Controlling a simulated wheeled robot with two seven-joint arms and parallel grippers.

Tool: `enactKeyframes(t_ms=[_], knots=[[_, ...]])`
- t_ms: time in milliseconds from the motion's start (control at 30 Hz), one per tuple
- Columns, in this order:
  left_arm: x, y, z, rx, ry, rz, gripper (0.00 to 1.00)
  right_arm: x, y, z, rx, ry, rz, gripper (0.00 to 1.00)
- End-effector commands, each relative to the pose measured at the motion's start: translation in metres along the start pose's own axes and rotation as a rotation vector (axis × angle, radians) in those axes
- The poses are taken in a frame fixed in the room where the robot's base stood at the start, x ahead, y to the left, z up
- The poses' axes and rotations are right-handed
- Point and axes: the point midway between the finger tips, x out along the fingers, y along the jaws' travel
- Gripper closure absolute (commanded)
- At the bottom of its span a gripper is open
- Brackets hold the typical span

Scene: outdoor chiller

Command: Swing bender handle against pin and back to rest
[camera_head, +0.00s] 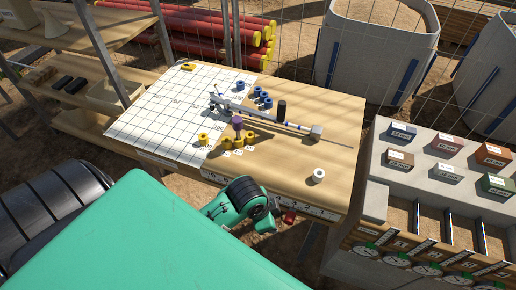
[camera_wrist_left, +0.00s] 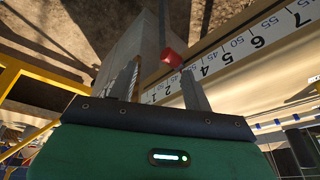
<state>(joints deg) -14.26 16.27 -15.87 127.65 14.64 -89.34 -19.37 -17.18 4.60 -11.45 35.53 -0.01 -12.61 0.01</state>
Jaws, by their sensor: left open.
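The bender (camera_head: 258,114) lies on the wooden workbench (camera_head: 335,175) in the head view, a long silver bar slanting from the grid sheet down to the right. A black upright cylinder (camera_head: 281,110) stands at the bar, and a grey block (camera_head: 316,131) sits near its right end. A purple pin-like post (camera_head: 237,122) stands just below the bar. I cannot tell which part is the handle. My left gripper (camera_wrist_left: 160,70) is open in the left wrist view, near the bench's ruler-marked front edge, apart from the bender. Its fingers do not show in the head view. My right gripper is not in view.
A red block (camera_wrist_left: 172,57) shows by the ruler edge near my left fingers. Yellow cylinders (camera_head: 203,139), blue cylinders (camera_head: 265,100) and a white roll (camera_head: 318,176) stand on the bench. A concrete block with bins (camera_head: 420,210) stands right. The bench's front right is mostly clear.

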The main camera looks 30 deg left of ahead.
Motion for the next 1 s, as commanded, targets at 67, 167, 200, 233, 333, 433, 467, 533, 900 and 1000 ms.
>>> enactKeyframes(t_ms=[67, 167, 200, 233, 333, 433, 467, 533, 900, 1000], knots=[[0.009, 0.005, 0.013, -0.080, -0.009, -0.009, 0.50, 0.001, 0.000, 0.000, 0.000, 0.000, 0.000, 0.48], [0.017, 0.008, 0.026, -0.167, -0.019, -0.027, 0.50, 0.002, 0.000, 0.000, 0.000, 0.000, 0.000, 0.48], [0.022, 0.008, 0.030, -0.192, -0.022, -0.032, 0.50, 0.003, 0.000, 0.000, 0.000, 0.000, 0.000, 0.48], [0.025, 0.008, 0.034, -0.210, -0.026, -0.037, 0.50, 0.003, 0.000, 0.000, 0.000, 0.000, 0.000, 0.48], [0.032, 0.009, 0.042, -0.258, -0.031, -0.048, 0.50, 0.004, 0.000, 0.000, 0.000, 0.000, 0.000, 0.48], [0.037, 0.010, 0.048, -0.289, -0.038, -0.056, 0.50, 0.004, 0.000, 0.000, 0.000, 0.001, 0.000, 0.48], [0.038, 0.010, 0.050, -0.295, -0.039, -0.058, 0.50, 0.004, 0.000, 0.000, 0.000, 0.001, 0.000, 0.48], [0.039, 0.010, 0.051, -0.304, -0.039, -0.061, 0.50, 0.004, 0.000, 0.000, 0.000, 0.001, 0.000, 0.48], [0.040, 0.008, 0.051, -0.308, -0.041, -0.071, 0.69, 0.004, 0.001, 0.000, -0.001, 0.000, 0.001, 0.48], [0.040, -0.006, 0.050, -0.311, -0.053, -0.129, 0.89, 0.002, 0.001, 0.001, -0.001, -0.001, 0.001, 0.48]])
